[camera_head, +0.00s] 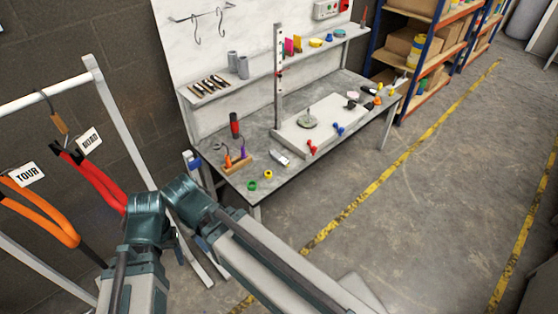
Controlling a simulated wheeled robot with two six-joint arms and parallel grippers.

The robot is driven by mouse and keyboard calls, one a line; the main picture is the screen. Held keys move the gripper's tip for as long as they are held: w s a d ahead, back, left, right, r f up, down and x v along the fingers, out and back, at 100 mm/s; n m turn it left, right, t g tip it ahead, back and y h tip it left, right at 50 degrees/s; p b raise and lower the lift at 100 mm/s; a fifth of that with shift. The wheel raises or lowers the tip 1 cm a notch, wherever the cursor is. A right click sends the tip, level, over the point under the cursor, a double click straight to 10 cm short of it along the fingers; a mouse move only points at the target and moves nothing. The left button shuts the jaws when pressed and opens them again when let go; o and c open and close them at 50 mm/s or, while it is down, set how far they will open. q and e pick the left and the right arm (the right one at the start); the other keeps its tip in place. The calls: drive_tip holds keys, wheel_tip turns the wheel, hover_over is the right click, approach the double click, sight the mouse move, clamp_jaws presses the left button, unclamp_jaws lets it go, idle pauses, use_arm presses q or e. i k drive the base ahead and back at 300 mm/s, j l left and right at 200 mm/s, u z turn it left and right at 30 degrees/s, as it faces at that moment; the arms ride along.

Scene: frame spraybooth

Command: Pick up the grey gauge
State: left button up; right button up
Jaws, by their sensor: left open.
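A small light grey block-like thing (280,158), which looks like the grey gauge, lies on the workbench (232,184) near its front edge. Its details are too small to read. It lies right of a wooden block with orange and purple handles. The fingers of my left gripper are hard to make out against the arm; nothing is seen held. My right gripper is not in view.
Green (252,185) and yellow (268,174) rings lie near the front edge. A white plate (335,126) bears a round grey disc (308,119); a tall post (279,70) rises behind. Floor right of the bench is clear.

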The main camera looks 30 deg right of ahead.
sight(281, 160)
drive_tip(key=i+l, duration=0.15)
drive_tip(key=l, duration=0.25)
drive_tip(key=i+l+u, duration=0.1)
drive_tip(key=l, duration=0.25)
drive_tip(key=i+l, duration=0.25)
drive_tip(key=l, duration=0.15)
drive_tip(key=i+l+u, duration=0.1)
drive_tip(key=l, duration=0.3)
drive_tip(key=i+l, duration=0.15)
drive_tip(key=l, duration=0.2)
drive_tip(key=i+l+u, duration=0.1)
drive_tip(key=l, duration=0.3)
drive_tip(key=i+l, duration=0.2)
drive_tip(key=l, duration=0.25)
